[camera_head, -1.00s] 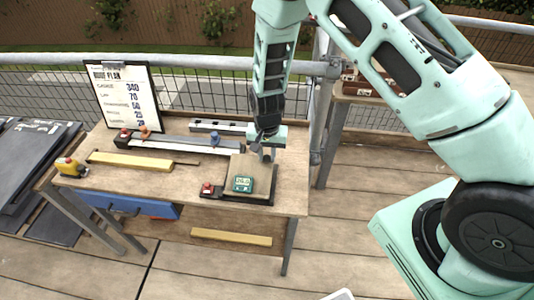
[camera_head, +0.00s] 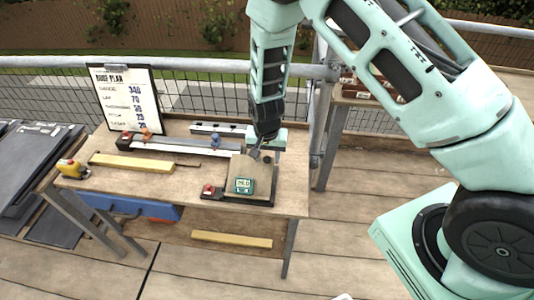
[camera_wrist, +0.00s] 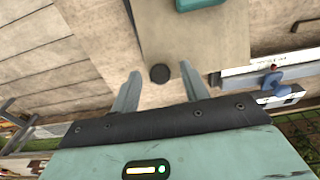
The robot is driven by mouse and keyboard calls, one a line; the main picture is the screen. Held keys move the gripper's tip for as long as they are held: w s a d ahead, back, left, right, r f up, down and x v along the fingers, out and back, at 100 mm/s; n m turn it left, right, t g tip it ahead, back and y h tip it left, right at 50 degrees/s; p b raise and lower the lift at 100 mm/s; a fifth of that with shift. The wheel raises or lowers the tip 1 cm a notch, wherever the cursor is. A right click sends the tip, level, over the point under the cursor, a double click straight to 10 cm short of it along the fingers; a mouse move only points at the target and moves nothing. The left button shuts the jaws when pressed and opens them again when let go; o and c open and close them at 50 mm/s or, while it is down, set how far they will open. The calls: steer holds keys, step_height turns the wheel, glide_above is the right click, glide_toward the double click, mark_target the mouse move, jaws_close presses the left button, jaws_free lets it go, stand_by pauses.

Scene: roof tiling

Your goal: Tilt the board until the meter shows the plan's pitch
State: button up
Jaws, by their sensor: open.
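The tan board (camera_head: 241,166) sits on a dark base at the right of the workbench. The green meter (camera_head: 243,185) lies on its near part; its digits are too small to read surely. A dark round knob (camera_wrist: 160,74) shows near the board's end in the wrist view. My gripper (camera_head: 264,154) is over the board's far end, fingers apart. In the wrist view my gripper (camera_wrist: 160,76) has a finger either side of the knob, with gaps; contact cannot be told. The plan (camera_head: 126,100) stands on a clipboard at the back left, its pitch row small.
A red button (camera_head: 208,190) is left of the board. A metal rail with clamps (camera_head: 185,146), a yellow wood strip (camera_head: 130,161) and a yellow tool (camera_head: 70,168) lie on the workbench (camera_head: 215,206). The railing (camera_head: 205,64) runs behind.

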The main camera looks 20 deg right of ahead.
step_height(320, 180, up, 17)
steer(key=s+b, duration=0.1)
steer(key=b, duration=0.1)
steer(key=shift+s+a+r+b, duration=0.15)
steer(key=shift+a+b, duration=0.2)
steer(key=shift+a, duration=0.05)
steer(key=s+a+r+n, duration=0.2)
steer(key=s+n, duration=0.2)
steer(key=s, duration=0.5)
steer(key=s+a+r+n, duration=0.2)
steer(key=s+n, duration=0.3)
steer(key=s, duration=0.4)
steer(key=s+a+r+n+y, duration=0.1)
steer(key=s+a+r+n, duration=0.1)
steer(key=s, duration=0.7)
steer(key=r+n, duration=0.1)
steer(key=n, duration=0.1)
steer(key=shift+s+a+r+n+g, duration=0.2)
steer(key=shift+a+n+g, duration=0.1)
steer(key=shift+g, duration=0.1)
